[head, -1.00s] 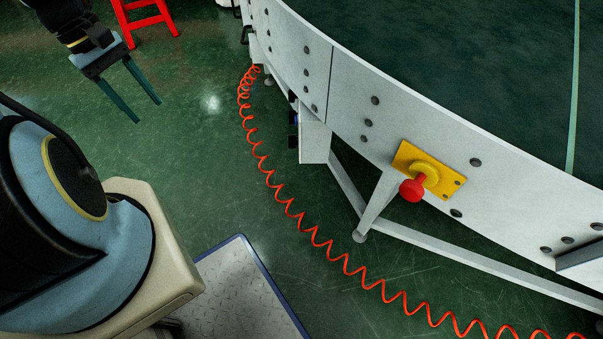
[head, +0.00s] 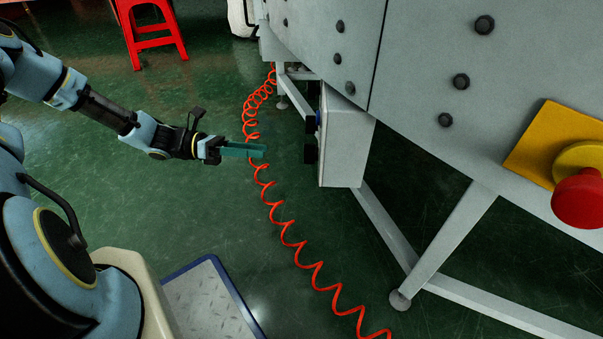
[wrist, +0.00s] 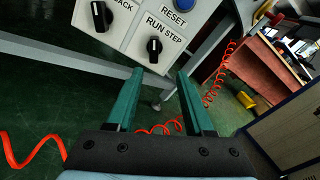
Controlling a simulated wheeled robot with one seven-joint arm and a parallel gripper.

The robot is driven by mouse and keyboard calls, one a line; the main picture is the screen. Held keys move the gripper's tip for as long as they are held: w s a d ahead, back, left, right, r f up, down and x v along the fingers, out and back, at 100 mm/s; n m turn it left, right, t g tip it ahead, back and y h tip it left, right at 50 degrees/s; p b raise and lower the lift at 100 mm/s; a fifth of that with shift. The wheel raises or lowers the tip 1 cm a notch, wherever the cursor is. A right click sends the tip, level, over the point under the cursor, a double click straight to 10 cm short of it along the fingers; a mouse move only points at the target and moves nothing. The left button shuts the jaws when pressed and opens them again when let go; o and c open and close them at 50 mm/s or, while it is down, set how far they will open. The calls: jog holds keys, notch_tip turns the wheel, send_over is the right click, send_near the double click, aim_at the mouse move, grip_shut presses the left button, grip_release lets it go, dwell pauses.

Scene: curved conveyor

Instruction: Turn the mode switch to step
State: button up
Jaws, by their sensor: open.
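The mode switch (wrist: 154,47) is a black knob on a pale panel in the wrist view, with the words RUN and STEP above it.
A second black knob (wrist: 101,15), marked BACK, and a blue RESET button (wrist: 183,5) sit on the same panel. A red emergency button (head: 578,198) stands out from the conveyor side at right. A coiled red hose (head: 290,230) runs below my gripper. A red stool (head: 150,35) stands behind.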

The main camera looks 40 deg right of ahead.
aim_at(310, 153)
jog(key=b+x, duration=0.4)
jog(key=x, duration=0.7)
jog(key=shift+w+d+f+n+h, duration=0.25)
jog(key=shift+d+f+n+h, duration=0.05)
jog(key=shift+d+n+h, duration=0.15)
grip_shut()
